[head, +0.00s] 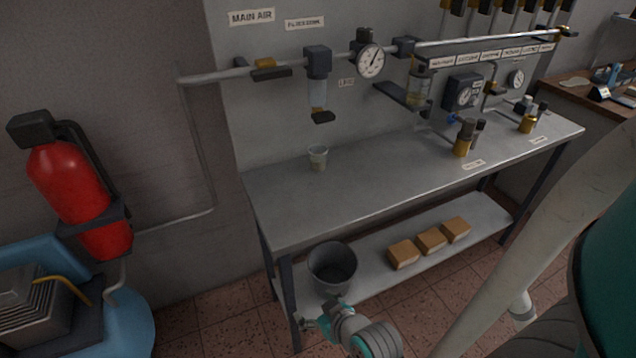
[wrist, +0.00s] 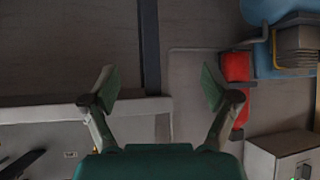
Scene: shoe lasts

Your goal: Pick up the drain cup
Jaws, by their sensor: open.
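The drain cup appears to be the small pale, translucent cup (head: 318,157) standing upright on the left part of the metal bench (head: 400,167). It stands below the hanging filter bowl (head: 317,95) and apart from it. My gripper (head: 318,312) shows at the bottom of the head view, low in front of the bench and well away from the cup. In the wrist view my gripper (wrist: 160,85) is open, its two fingers spread wide with nothing between them. I cannot make out the cup in the wrist view.
A grey bucket (head: 332,268) and several brown blocks (head: 430,240) are on the lower shelf. Brass fittings (head: 463,138) stand further right on the bench. A red extinguisher (head: 70,190) is at left. The bench top around the cup is clear.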

